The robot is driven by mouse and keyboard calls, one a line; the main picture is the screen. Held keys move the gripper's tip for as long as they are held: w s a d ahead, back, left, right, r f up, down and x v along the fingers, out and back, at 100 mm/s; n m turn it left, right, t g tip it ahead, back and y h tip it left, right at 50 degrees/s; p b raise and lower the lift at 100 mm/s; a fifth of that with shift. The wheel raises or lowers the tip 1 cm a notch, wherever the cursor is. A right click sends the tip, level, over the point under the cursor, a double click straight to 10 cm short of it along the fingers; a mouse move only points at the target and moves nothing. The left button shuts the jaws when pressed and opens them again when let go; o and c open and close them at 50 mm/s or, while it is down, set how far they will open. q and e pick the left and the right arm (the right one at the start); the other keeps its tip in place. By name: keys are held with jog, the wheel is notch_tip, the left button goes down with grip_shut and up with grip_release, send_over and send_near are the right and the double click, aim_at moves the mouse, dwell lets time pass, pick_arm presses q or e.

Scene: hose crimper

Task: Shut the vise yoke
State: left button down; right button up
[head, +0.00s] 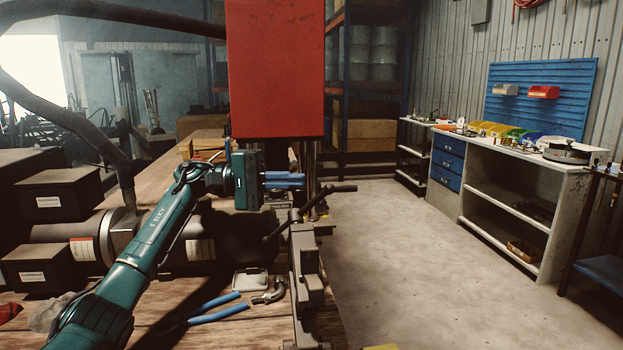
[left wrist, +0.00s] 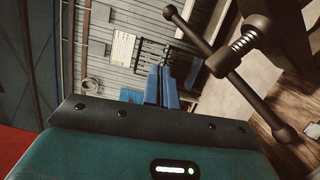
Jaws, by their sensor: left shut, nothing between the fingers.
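The vise (head: 306,262) is a dark grey metal body at the bench's right edge. Its long bar handle (head: 337,190) slants up to the right across its top. In the left wrist view the bar handle (left wrist: 190,35) crosses a threaded screw (left wrist: 243,44) at upper right. I cannot tell the yoke apart from the rest of the vise, nor whether it is closed. My left gripper (head: 303,180) has its blue fingers together and empty, above and behind the vise. The fingers (left wrist: 162,86) also show in the left wrist view, left of the screw and apart from it. My right gripper is out of view.
A large red box-shaped machine part (head: 275,70) hangs just above my left gripper. Blue-handled pliers (head: 218,314), a metal elbow fitting (head: 270,294) and a small tray (head: 250,279) lie on the wooden bench. Black boxes (head: 60,195) stand at left. The floor (head: 420,260) right of the bench is clear.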

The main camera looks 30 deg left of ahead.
pick_arm(q)
jog(key=shift+s+d+r+p, duration=0.1)
jog(key=shift+s+d+p, duration=0.2)
jog(key=shift+d, duration=0.65)
jog(key=shift+s+d+r+p, duration=0.1)
jog(key=shift+s+d+p, duration=0.2)
jog(key=shift+d, duration=0.65)
jog(key=shift+s+d+p, duration=0.25)
jog(key=shift+d+p, duration=0.05)
jog(key=shift+d, duration=0.65)
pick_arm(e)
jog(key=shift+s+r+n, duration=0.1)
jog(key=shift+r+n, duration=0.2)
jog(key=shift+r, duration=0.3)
